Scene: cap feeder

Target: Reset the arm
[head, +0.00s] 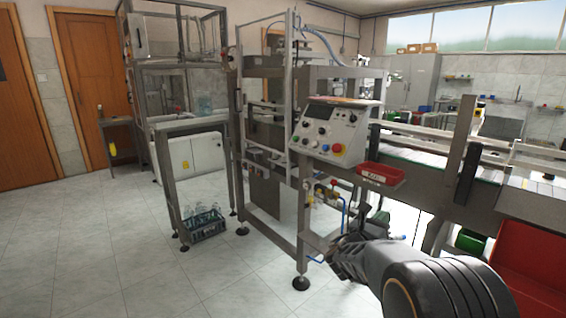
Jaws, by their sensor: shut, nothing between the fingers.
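My arm reaches in from the lower right corner of the head view, stretched out low and pointing left. My gripper (342,250) is at its far end, in front of the lower frame of the machine. It is shut, and I see nothing held in it. The gripper is small and dark against the machine's pipes and legs, so its fingertips are hard to make out. I cannot tell whether it touches the frame behind it.
A control panel (336,131) with buttons and a red bin (381,175) sit above my gripper. A conveyor (420,157) runs right. A larger red container (530,262) is beside my arm. The floor (110,260) at left is clear.

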